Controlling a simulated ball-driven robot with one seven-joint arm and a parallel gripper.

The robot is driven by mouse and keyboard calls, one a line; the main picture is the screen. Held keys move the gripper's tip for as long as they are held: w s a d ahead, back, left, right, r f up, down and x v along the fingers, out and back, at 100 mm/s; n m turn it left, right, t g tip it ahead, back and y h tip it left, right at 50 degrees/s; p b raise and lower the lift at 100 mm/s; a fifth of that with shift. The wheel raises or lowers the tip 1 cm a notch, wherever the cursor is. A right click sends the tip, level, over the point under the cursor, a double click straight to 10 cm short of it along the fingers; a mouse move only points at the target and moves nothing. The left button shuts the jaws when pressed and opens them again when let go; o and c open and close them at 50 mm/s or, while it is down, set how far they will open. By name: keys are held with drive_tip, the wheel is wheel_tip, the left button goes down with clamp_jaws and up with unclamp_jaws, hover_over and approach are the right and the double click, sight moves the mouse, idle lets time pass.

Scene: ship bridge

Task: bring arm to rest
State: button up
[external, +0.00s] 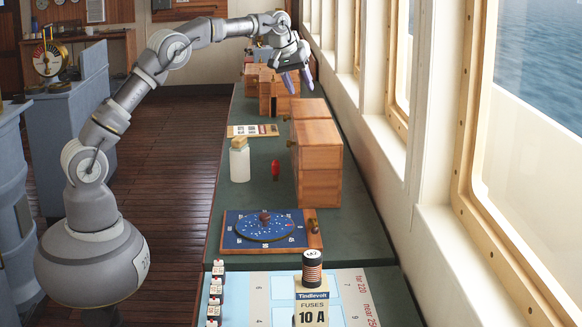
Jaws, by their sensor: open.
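My arm rises from its rounded base at the left and reaches over the green counter (210,215). My gripper (298,84) hangs open and empty above the far part of the counter, close to the window side. Its fingers point downward. They overlap the far wooden boxes in the picture, and I cannot tell the gap between them.
A large wooden box (319,170) stands along the window wall, with more wooden boxes (279,98) behind. The left counter edge is clear.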

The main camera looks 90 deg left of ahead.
drive_tip(key=d+r+m+t+b, duration=0.1)
drive_tip(key=d+r+m+t, duration=0.25)
drive_tip(key=d+r, duration=0.85)
drive_tip(key=s+d+r+m+t+b, duration=0.1)
drive_tip(key=s+d+r+m+t, duration=0.3)
drive_tip(key=s+d+r, duration=0.4)
drive_tip(key=s+d+r+m+t+h+b, duration=0.1)
drive_tip(key=s+d+r+m+t, duration=0.3)
drive_tip(key=d+r, duration=0.7)
drive_tip(key=s+d+m+b, duration=0.1)
drive_tip(key=s+d+m, duration=0.1)
drive_tip(key=s+d, duration=0.1)
drive_tip(key=shift+s+d+h, duration=0.3)
drive_tip(key=shift+s, duration=0.4)
